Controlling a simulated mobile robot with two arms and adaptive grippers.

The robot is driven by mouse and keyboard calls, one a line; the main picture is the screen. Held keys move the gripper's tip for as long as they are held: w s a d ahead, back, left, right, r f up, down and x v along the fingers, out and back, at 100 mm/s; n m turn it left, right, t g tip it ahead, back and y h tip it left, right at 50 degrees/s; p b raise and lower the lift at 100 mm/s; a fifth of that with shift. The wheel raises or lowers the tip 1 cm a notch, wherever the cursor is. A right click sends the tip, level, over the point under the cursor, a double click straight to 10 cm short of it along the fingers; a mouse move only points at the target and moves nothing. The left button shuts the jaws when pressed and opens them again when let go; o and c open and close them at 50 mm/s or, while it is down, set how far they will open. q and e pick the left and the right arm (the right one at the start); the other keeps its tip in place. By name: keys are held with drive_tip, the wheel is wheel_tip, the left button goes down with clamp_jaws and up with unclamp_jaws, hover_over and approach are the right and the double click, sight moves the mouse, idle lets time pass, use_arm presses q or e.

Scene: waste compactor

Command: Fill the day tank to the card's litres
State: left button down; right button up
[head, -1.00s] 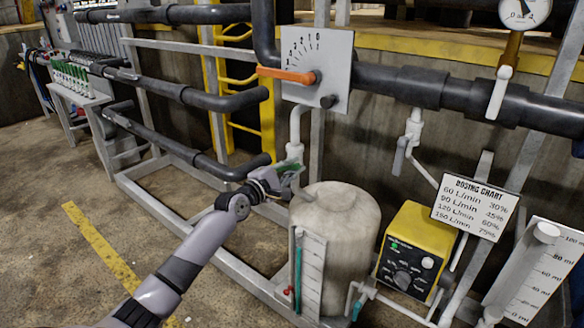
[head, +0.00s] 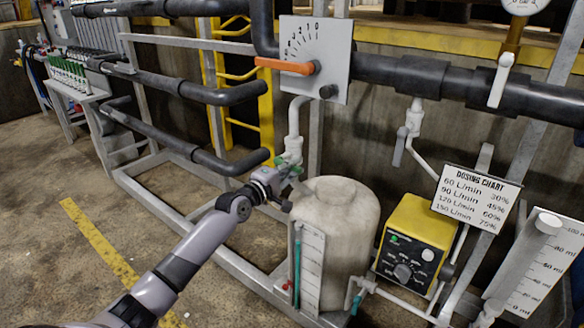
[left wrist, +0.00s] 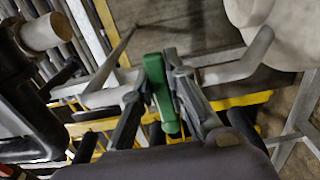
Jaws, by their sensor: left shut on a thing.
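The day tank appears to be the pale, rounded cylinder (head: 345,235) at lower centre in the head view. A white scale strip (head: 312,268) with a teal column beside it stands at its front left. A white pipe (head: 293,120) comes down to a valve with a green handle (head: 295,170), left of the tank top. My left gripper (head: 284,180) is shut on this handle. In the left wrist view the green handle (left wrist: 160,95) sits between the two fingers. The scale's figures are too small to read. No card with litres can be made out. My right gripper is out of view.
A grey dial plate (head: 318,85) with an orange lever (head: 285,66) is above. A yellow dosing box (head: 410,245), a dosing chart (head: 476,195) and a millilitre scale (head: 545,268) stand right. Dark pipes (head: 185,90) run behind my arm. Floor at left is clear.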

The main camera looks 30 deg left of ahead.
use_arm(q)
drive_tip(key=shift+f, duration=0.1)
drive_tip(key=c, duration=1.6)
unclamp_jaws()
drive_tip(key=shift+o, duration=0.2)
drive_tip(key=s+a, duration=0.1)
drive_tip(key=s, duration=1.1)
